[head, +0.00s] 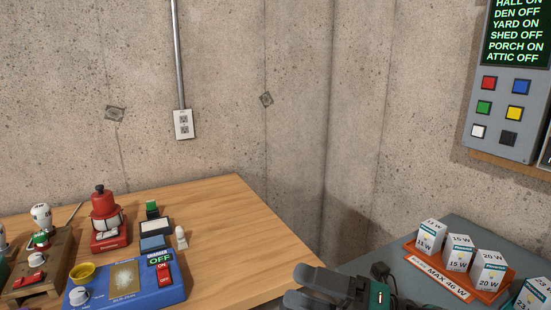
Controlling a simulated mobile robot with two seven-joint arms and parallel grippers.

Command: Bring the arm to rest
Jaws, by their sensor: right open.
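My right gripper (306,285) shows at the bottom middle of the head view. Its dark fingers point left, with a gap between them, and nothing shows between them. It appears in front of the space between the wooden table (225,215) and the grey table (375,262). Part of it is cut off by the lower picture edge. My left gripper is not in view.
An orange tray (446,281) with several wattage boxes stands right of the gripper. A blue device (140,296) with a red switch (164,273), a red-topped device (106,215) and small items crowd the wooden table's left. A button panel (497,148) hangs upper right.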

